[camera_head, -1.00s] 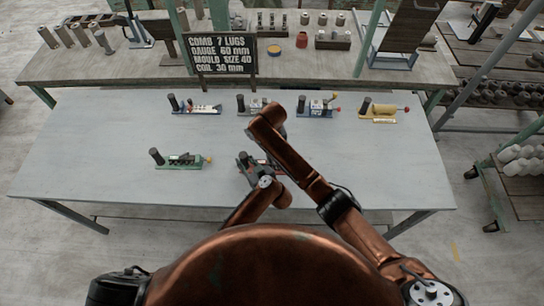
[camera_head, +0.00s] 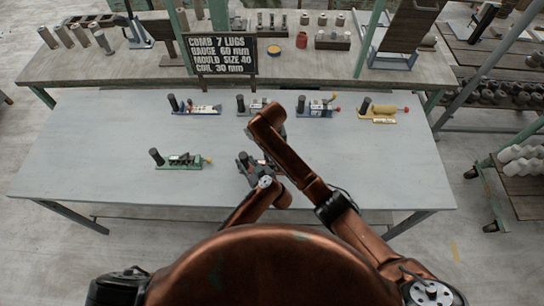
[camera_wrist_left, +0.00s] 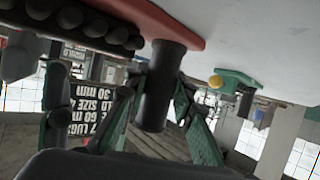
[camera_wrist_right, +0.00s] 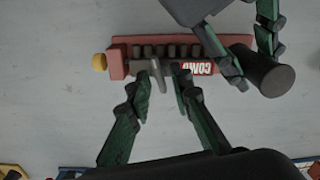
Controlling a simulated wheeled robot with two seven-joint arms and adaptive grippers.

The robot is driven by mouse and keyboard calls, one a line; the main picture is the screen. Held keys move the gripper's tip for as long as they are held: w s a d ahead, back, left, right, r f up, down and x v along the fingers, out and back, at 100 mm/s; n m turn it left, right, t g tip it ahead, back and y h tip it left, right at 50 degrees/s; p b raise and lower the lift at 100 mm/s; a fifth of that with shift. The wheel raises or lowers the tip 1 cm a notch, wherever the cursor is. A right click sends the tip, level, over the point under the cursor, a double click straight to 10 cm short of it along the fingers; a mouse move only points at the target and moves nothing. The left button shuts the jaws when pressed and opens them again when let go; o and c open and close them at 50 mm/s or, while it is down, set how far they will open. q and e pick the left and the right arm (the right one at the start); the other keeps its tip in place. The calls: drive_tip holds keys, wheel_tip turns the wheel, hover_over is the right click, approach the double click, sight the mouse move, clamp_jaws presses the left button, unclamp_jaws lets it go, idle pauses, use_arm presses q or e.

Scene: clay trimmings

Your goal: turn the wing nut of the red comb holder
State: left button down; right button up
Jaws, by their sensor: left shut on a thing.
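The red comb holder (camera_wrist_right: 120,60) lies on the grey table in the right wrist view, with a row of dark lugs, a "COMB" label and a yellow knob at its left end. The grey wing nut (camera_wrist_right: 157,76) shows at its near side. My right gripper (camera_wrist_right: 161,74) has its fingertips apart on either side of the wing nut; contact cannot be told. My left gripper (camera_wrist_left: 157,95) is shut on the holder's black post (camera_wrist_left: 160,85), also seen in the right wrist view (camera_wrist_right: 268,82). In the head view my left gripper (camera_head: 248,167) is small, and my arm hides much of the holder.
A green comb holder (camera_head: 180,165) stands to the left on the table (camera_head: 100,140). Several others, including a blue (camera_head: 318,107) and a yellow one (camera_head: 383,110), stand along the back. A sign (camera_head: 222,54) stands behind them. The table's right side is clear.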

idle(0.3)
wheel_tip(320, 180, up, 8)
drive_tip(key=shift+w+r, duration=0.15)
drive_tip(key=shift+r, duration=0.1)
drive_tip(key=shift+s+r, duration=0.2)
drive_tip(key=shift+r, duration=1.5)
use_arm(q)
drive_tip(key=c, duration=1.6)
unclamp_jaws()
